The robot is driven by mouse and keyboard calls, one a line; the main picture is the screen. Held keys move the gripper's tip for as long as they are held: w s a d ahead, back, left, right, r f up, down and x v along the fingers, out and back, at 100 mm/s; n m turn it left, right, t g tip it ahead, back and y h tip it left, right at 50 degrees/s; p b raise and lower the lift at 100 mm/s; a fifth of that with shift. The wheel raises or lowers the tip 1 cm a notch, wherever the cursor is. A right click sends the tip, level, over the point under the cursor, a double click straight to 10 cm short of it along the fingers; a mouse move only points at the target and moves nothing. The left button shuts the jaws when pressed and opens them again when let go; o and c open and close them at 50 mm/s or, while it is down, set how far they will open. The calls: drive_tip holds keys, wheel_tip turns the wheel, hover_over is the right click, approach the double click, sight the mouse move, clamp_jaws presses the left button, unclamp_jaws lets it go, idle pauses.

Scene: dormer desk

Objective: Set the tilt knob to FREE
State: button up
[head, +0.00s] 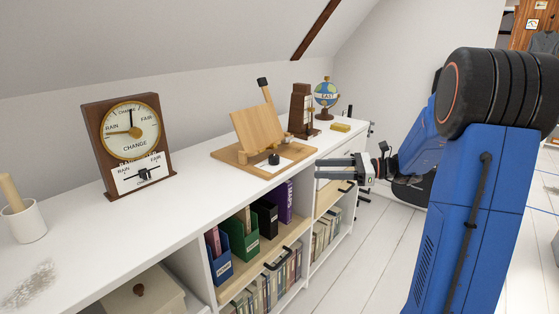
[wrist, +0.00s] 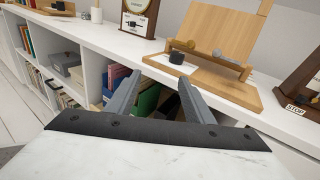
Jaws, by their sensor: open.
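A wooden stand with a tilted board (head: 257,128) sits on the white shelf top. On its base (head: 226,155) a small black knob (head: 274,158) stands on a white plate (head: 283,165); the plate's lettering is too small to read, so I cannot tell the setting. The knob also shows in the wrist view (wrist: 176,57), just beyond my fingertips. My gripper (head: 320,169) is open and empty, to the right of the stand near the shelf's front edge and apart from the knob. In the wrist view its two fingers (wrist: 160,78) are spread.
A brown barometer (head: 130,145) with its own slider stands left of the stand. A dark wooden box (head: 301,110), a globe (head: 326,93) and a yellow block (head: 341,127) stand to the right. Binders and books (head: 245,235) fill the shelves below. A white cup (head: 24,222) is far left.

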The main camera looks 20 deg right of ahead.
sight(279, 164)
drive_tip(key=shift+m+t, duration=0.7)
drive_tip(key=w+x, duration=0.1)
drive_tip(key=x, duration=0.4)
drive_tip(key=w+d+x, duration=0.1)
drive_tip(key=x, duration=0.9)
drive_tip(key=shift+w+r, duration=0.25)
drive_tip(key=shift+w, duration=0.3)
drive_tip(key=c, duration=1)
drive_tip(key=shift+c, duration=0.2)
